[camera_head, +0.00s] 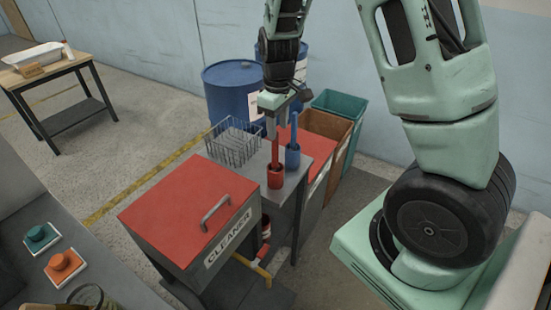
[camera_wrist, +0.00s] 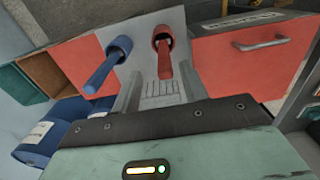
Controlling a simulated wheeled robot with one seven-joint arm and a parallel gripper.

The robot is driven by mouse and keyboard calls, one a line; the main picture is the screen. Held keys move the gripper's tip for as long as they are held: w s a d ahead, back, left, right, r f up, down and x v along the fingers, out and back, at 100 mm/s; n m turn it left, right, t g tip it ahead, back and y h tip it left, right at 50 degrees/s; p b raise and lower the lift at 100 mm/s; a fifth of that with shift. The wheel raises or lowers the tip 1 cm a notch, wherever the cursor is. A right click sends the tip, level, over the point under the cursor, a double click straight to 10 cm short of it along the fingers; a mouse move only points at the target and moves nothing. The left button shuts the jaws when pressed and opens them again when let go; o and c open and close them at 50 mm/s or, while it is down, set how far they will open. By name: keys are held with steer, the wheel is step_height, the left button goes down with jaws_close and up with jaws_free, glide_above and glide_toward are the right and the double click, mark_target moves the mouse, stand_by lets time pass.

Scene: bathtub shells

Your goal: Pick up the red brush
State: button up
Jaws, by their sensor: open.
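The red brush stands in a red cup-like holder on a grey metal table, its handle (camera_head: 275,148) pointing up. In the wrist view the red handle (camera_wrist: 164,62) points toward my gripper, between the lines of the two fingers. My gripper (camera_head: 275,122) is open and empty, pointing down just above the top of the red handle. In the wrist view its grey fingers (camera_wrist: 160,92) are spread apart. Whether a finger touches the handle cannot be told. The brush head is hidden inside the holder.
A blue brush (camera_head: 293,150) in a blue holder stands close on the right. A wire basket (camera_head: 234,143) sits behind on the left. A red-lidded cleaner box (camera_head: 185,215) is in front. Blue barrels (camera_head: 232,92) and bins (camera_head: 325,125) stand behind and to the right.

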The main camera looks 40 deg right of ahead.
mark_target(276, 146)
steer(key=shift+a+f+p, duration=0.15)
steer(key=shift+f+p, duration=0.3)
steer(key=shift+f, duration=1.35)
steer(key=shift+a+f+p, duration=0.15)
steer(key=shift+f+p, duration=0.25)
steer(key=shift+f, duration=1.35)
jaws_close()
